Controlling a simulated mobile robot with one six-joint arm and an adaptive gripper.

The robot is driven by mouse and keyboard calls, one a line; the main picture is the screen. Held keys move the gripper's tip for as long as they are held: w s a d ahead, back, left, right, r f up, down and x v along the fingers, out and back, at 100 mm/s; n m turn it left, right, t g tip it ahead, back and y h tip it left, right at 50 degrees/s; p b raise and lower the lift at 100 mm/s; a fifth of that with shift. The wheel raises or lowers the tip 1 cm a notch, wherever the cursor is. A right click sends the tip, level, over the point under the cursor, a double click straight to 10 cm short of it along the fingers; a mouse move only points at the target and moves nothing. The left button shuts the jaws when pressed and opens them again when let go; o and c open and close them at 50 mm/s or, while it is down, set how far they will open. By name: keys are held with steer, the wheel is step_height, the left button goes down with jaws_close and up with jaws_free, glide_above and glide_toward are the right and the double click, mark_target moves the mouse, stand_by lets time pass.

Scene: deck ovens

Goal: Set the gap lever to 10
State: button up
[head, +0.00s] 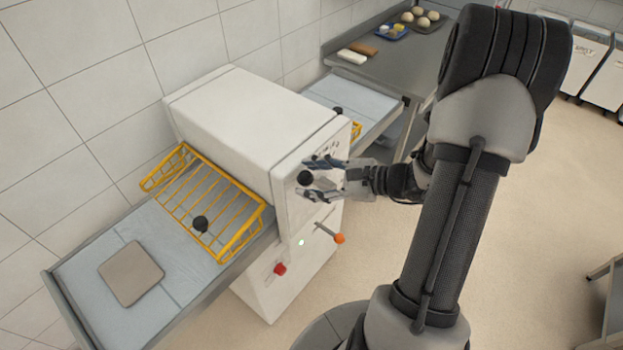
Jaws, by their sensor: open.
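The machine is a white dough sheeter (250,115) with a front panel facing right. A round black knob (306,178), which looks like the end of the gap lever, stands out from that panel. My gripper (304,180) is open, with one finger above the knob and one below it. I cannot tell whether the fingers touch the knob. Dark scale marks (333,150) show partly behind my upper finger. The numbers are too small to read, so the lever's setting cannot be told. The lever's shaft is hidden.
Below my gripper, a lever with an orange knob (339,239) sticks out. A yellow wire guard (180,200) covers the left belt, where a flat beige piece (131,273) lies. A steel table (385,62) stands behind.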

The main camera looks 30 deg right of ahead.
steer(key=shift+w+a, duration=0.15)
steer(key=shift+w, duration=0.05)
steer(key=shift+c, duration=0.6)
jaws_close()
